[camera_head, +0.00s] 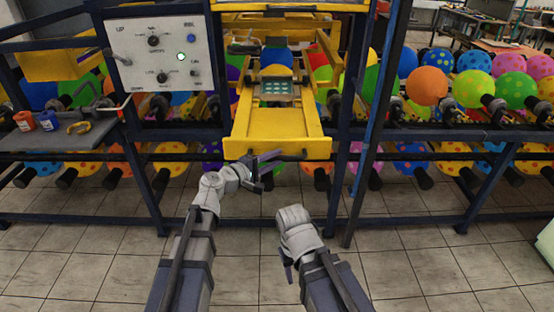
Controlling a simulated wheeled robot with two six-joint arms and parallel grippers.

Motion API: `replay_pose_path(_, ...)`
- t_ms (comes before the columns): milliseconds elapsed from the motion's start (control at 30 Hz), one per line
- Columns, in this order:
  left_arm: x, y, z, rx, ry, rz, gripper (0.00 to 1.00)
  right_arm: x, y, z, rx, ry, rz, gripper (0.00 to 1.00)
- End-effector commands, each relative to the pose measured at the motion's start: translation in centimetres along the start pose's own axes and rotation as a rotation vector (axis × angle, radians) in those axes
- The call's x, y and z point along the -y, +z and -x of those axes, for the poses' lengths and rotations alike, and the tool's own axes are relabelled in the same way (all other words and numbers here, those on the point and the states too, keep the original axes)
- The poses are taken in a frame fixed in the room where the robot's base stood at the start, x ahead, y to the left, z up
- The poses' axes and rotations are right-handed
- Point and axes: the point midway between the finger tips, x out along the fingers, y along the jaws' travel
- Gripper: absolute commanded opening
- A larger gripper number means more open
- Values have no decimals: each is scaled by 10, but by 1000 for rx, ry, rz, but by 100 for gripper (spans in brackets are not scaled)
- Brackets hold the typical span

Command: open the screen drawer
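The yellow screen drawer (277,147) juts out toward me from the middle of the machine frame. A small grey-green screen plate (277,88) shows toward its back. My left gripper (266,172) is just below the left-middle of the drawer's front edge, close to it. Its dark fingers look spread apart with nothing between them. I cannot tell whether they touch the drawer. My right gripper (287,268) is low in the picture, apart from the drawer. Its fingers are mostly hidden by my own arm, so its opening does not show.
A control panel (157,55) with knobs and a lit green button is at upper left. Dark blue posts (340,170) flank the drawer. Balloons (427,86) fill the racks. The tiled floor (420,265) in front is clear.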

Motion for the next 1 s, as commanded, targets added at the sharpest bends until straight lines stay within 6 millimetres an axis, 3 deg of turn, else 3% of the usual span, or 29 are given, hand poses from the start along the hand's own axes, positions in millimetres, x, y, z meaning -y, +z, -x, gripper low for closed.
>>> replay_pose_path(133,0,0,-11,-1,0,0,31,0,0,-2,0,0,0,50)
replay_pose_path(433,0,0,-12,-1,0,0,31,0,0,-2,0,0,0,50)
replay_pose_path(733,0,0,-12,-1,-1,0,0,0,0,-2,0,0,0,50)
replay_pose_path(1000,0,0,-12,-1,-1,-1,0,0,0,-2,0,0,0,50)
